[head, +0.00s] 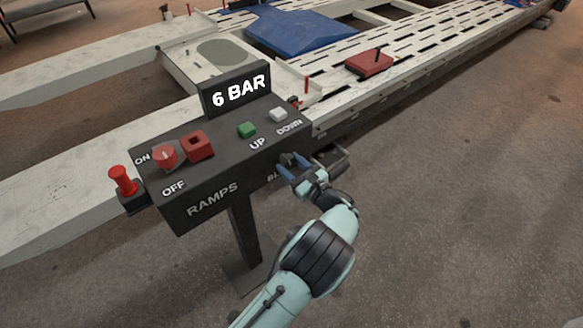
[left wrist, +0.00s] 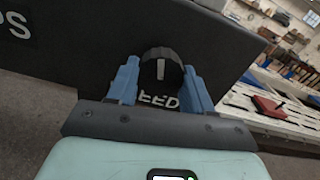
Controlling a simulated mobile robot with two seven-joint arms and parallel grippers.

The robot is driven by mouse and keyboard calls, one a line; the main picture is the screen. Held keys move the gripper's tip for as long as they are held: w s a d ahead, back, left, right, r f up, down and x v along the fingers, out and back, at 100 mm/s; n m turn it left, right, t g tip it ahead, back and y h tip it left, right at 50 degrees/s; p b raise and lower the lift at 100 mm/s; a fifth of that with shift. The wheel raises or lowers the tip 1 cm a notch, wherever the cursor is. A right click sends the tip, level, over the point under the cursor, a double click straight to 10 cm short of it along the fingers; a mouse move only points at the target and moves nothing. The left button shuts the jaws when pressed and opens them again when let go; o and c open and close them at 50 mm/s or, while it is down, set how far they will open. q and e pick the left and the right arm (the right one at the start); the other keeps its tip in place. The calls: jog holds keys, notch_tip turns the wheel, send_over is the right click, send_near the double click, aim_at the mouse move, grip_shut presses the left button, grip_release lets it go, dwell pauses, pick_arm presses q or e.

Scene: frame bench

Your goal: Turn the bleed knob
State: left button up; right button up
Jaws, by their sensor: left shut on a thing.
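The bleed knob is a round black knob with a white mark. In the left wrist view the knob (left wrist: 161,70) sits between the blue fingers of my left gripper (left wrist: 160,85), its white mark pointing nearly straight up. Part of its label shows below it. In the head view my left gripper (head: 290,166) is shut on the knob at the right end of the control box's (head: 235,185) front face, and the fingers hide most of the knob and its label. The display (head: 240,91) on the box reads 6 BAR. My right gripper is not in view.
On the box top are a red rotary switch (head: 165,156), a red square part (head: 198,146), a green UP button (head: 247,130) and a pale DOWN button (head: 278,115). A red plunger (head: 123,180) stands at left. The frame bench (head: 420,50) lies behind; floor at right is clear.

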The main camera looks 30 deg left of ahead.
pick_arm(q)
jog(key=n+b, duration=0.2)
jog(key=n, duration=0.1)
jog(key=shift+f+n, duration=0.2)
jog(key=shift+n, duration=0.1)
jog(key=n+b, duration=0.2)
jog(key=n, duration=0.2)
jog(key=shift+d+n, duration=0.1)
jog(key=shift+n, duration=0.2)
jog(key=n+b, duration=0.2)
jog(key=n, duration=0.2)
jog(key=shift+w+r+b, duration=0.1)
jog(key=shift+b, duration=0.2)
jog(key=shift+n, duration=0.5)
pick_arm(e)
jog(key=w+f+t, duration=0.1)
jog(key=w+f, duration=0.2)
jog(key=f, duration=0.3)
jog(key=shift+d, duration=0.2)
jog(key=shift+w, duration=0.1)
pick_arm(q)
jog(key=o, duration=1)
jog(key=shift+r, duration=0.1)
jog(key=shift+o, duration=0.2)
